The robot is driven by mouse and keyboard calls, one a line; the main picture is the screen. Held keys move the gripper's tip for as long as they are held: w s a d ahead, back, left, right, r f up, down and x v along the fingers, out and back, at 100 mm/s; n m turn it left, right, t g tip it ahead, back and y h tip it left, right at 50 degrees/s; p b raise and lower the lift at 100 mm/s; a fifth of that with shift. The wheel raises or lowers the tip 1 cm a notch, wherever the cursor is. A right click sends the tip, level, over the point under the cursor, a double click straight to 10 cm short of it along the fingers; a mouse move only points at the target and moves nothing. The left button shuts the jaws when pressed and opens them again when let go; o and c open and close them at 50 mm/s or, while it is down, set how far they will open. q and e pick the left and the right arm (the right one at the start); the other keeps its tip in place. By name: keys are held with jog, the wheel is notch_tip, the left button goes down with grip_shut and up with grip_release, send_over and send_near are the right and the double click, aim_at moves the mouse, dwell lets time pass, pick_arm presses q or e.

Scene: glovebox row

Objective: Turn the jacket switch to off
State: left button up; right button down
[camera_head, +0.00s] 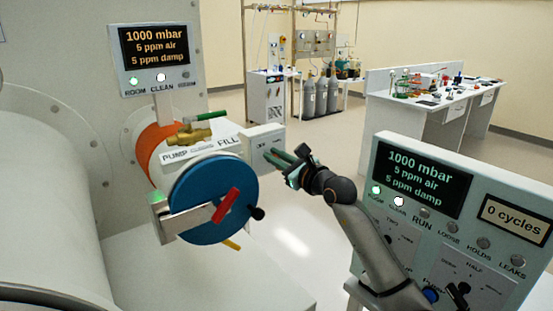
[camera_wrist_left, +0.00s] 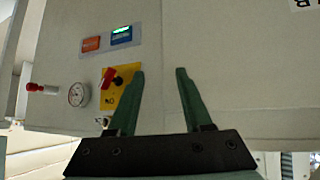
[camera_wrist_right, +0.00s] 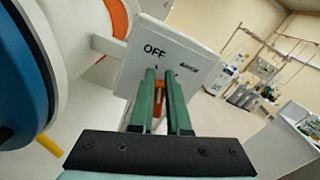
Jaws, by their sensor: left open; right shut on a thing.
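The jacket switch is on a white box (camera_head: 262,140) at the right of the blue round door. In the right wrist view its white face (camera_wrist_right: 185,55) reads OFF at the top, with a smaller dark label beside it that I cannot read. An orange lever (camera_wrist_right: 158,97) shows between the fingers. My right gripper (camera_head: 274,156) is at the box's front, its green fingers closed on the orange lever. The lever's lower part and the rest of the face are hidden by the fingers. My left gripper (camera_wrist_left: 160,78) is open and empty before a pale panel; it is not in the head view.
The blue door (camera_head: 190,205) with a red handle (camera_head: 226,205) is left of my right gripper. A control panel (camera_head: 480,195) stands at the right, near my right arm. The left wrist view shows a gauge (camera_wrist_left: 77,94) and a yellow plate (camera_wrist_left: 108,100) with a red-and-black switch.

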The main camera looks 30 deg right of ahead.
jog(key=shift+a+f+n+b, duration=0.2)
jog(key=shift+n+b, duration=0.35)
jog(key=shift+n, duration=0.55)
jog(key=c, duration=0.9)
grip_release()
jog(key=shift+r, duration=0.1)
jog(key=shift+s+d+b, duration=0.15)
jog(key=shift+s+b, duration=0.4)
jog(key=shift+s, duration=1.55)
jog(key=shift+s+d+b, duration=0.15)
jog(key=shift+s+b, duration=0.45)
jog(key=shift+s, duration=1.45)
jog(key=shift+s+d+b, duration=0.15)
jog(key=shift+s+b, duration=0.4)
jog(key=shift+s, duration=1.55)
